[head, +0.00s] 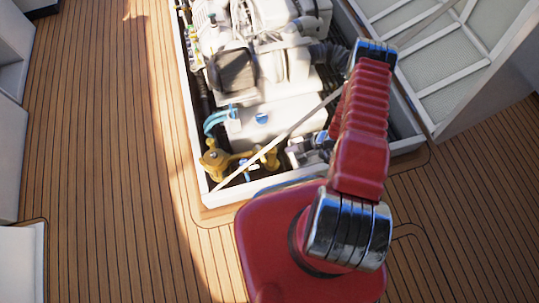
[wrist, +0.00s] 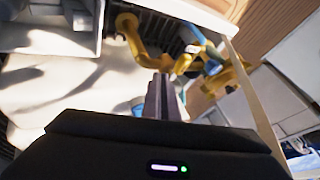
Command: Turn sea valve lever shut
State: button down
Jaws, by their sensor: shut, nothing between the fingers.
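The brass sea valve fittings (head: 215,163) sit in the front left corner of the open engine hatch. In the wrist view the brass pipe and valve body (wrist: 228,76) show at upper right of centre. A blue piece that looks like the lever (wrist: 207,48) lies across the brass there; its exact angle is hard to tell. My gripper (wrist: 163,82) is shut and empty, its fingers in front of the brass pipe in the picture. I cannot tell whether they touch anything. In the head view my gripper is not clearly seen.
A white engine (head: 275,120) with hoses fills the hatch. A raised hatch lid (head: 440,60) stands at the right. The plank deck (head: 100,150) is clear at left.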

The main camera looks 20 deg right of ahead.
aim_at(260, 153)
dwell(0.3)
jog(key=w+a+f, duration=0.3)
jog(key=a+f, duration=0.5)
jog(key=a, duration=0.1)
dwell(0.6)
